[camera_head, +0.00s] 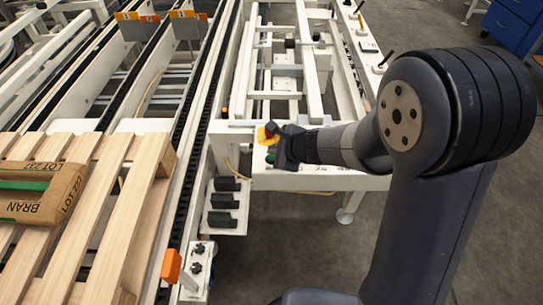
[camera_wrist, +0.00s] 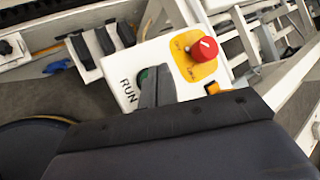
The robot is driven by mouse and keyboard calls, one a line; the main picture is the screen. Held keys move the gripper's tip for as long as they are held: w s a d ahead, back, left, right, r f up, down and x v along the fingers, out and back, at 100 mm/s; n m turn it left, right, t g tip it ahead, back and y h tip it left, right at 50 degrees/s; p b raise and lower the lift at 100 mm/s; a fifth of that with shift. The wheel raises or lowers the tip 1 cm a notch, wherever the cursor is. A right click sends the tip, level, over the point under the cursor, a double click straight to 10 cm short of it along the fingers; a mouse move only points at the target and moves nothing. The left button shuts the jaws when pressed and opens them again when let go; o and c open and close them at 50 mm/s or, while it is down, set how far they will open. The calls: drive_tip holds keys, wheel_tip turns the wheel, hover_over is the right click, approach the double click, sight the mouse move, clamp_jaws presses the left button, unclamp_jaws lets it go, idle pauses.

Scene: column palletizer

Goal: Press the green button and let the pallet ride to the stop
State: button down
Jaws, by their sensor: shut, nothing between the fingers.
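The green button (camera_wrist: 142,74) sits on a white panel marked RUN in the wrist view, partly hidden by my gripper (camera_wrist: 152,75). It shows as a small green spot (camera_head: 270,158) in the head view. My gripper (camera_head: 284,153) is shut and empty, its tip over or against the button; I cannot tell whether it presses it. The wooden pallet (camera_head: 124,225) is on the chain conveyor at the left, carrying a brown sack (camera_head: 40,192) marked BRAN. I cannot tell which part is the stop.
A red knob on a yellow plate (camera_wrist: 182,47) is close beside the green button. An orange block (camera_head: 171,266) stands by the rail near the pallet. The conveyor (camera_head: 160,75) beyond the pallet looks clear up to the orange numbered markers (camera_head: 183,14). A white frame (camera_head: 305,90) stands behind the panel.

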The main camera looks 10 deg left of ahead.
drive_tip(key=shift+f, duration=0.1)
drive_tip(key=shift+f+b, duration=0.4)
drive_tip(key=shift+b, duration=0.15)
